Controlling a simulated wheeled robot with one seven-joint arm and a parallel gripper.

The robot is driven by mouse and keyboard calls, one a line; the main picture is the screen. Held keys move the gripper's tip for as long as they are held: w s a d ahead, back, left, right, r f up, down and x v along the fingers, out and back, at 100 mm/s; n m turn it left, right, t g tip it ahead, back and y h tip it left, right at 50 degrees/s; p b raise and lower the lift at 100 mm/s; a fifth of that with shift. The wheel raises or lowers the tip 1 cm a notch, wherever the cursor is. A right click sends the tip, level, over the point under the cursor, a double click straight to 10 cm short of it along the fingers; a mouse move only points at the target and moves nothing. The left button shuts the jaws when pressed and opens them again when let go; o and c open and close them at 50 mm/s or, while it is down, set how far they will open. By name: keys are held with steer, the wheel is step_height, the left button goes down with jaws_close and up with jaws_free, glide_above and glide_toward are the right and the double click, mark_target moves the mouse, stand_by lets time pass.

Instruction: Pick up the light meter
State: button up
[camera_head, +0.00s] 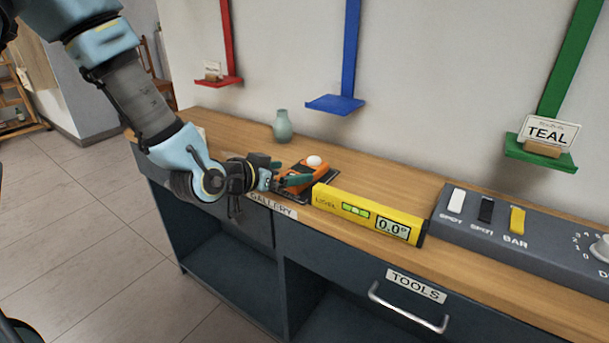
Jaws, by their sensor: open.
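The light meter (313,168) looks like an orange handheld device with a white dome on top. It lies on a dark mat (326,182) on the wooden counter, left of the middle of the view. My gripper (290,176) is at the left side of the meter, low over the counter, with its fingers reaching toward it. The jaws are open, and a teal finger overlaps the meter's left part in the view. I cannot tell whether the fingers touch it.
A yellow digital level (368,217) stands close to the meter's right. A grey-green vase (282,127) is behind. A switch panel (470,232) fills the counter's right. Blue (335,104), red (218,81) and green (540,152) shelves are on the wall. The TOOLS drawer (410,290) is below.

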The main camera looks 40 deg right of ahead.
mark_target(305, 168)
steer(key=x, duration=0.3)
steer(key=p+x, duration=0.1)
steer(key=x, duration=0.3)
steer(key=shift+w+f, duration=0.15)
steer(key=shift+w, duration=0.1)
steer(key=c, duration=1.3)
